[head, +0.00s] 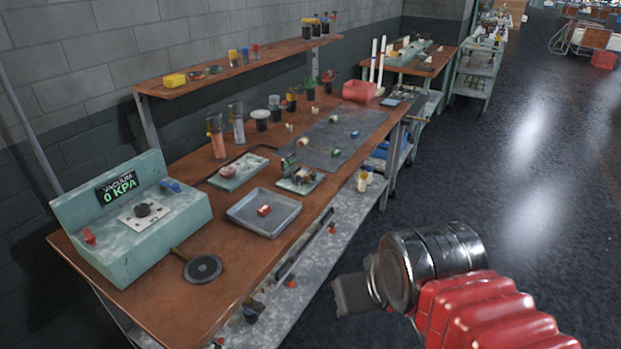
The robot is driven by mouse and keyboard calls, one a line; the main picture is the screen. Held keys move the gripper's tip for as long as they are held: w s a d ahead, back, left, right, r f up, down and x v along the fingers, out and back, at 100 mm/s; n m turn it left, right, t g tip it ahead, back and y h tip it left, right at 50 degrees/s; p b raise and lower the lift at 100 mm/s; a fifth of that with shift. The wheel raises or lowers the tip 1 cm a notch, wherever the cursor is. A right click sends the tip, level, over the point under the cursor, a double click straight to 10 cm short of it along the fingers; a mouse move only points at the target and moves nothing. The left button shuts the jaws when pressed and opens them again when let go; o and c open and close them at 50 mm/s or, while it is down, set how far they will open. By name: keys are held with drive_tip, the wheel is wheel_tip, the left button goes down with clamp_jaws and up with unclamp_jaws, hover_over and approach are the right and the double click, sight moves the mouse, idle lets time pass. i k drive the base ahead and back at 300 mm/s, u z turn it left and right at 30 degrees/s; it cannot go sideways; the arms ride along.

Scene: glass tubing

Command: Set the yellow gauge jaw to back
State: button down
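I cannot pick out a yellow gauge jaw for certain at this size. A small pale green plate (311,186) near the middle of the wooden bench carries several small parts, too small to tell apart. Only a dark, flat end shows past the metal wrist, and nothing is visibly held. Its finger gap is hidden.
A green vacuum console (165,232) reading 0 KPA stands at the bench's left end. A grey tray (243,206) holding a red and white piece, a black disc (203,269) and a dark mat (350,126) with small parts are on the bench. Open floor (500,160) lies to the right.

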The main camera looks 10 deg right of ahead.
sight(309, 177)
drive_tip(key=k, duration=0.5)
drive_tip(key=z, duration=0.5)
drive_tip(key=i, duration=1.25)
drive_tip(key=u, duration=0.35)
drive_tip(key=i, duration=1)
drive_tip(key=u, duration=0.6)
